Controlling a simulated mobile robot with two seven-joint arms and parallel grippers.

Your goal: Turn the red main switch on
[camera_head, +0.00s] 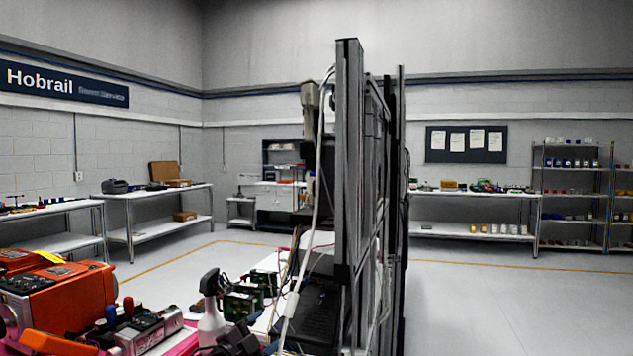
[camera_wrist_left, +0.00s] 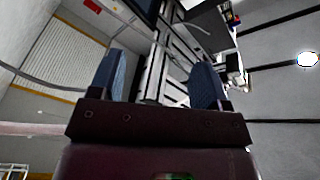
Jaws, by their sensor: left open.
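I cannot pick out the red main switch with certainty in either view. The tall dark rack frame (camera_head: 350,160) stands edge-on in the middle of the head view, so its front face is hidden. My left gripper (camera_wrist_left: 157,76) shows two blue-grey fingers spread apart, with nothing between them. Behind the fingers the wrist view shows pale metal rails (camera_wrist_left: 172,60). In the head view the left gripper (camera_head: 238,340) seems to be the dark shape at the bottom edge, left of the frame. My right gripper is not in view.
An orange case (camera_head: 65,300), a white spray bottle (camera_head: 211,315) and green circuit boards (camera_head: 242,300) crowd the near bench. White cables hang along the frame. Benches and a shelf unit (camera_head: 570,190) stand far back. The floor at right (camera_head: 510,305) is clear.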

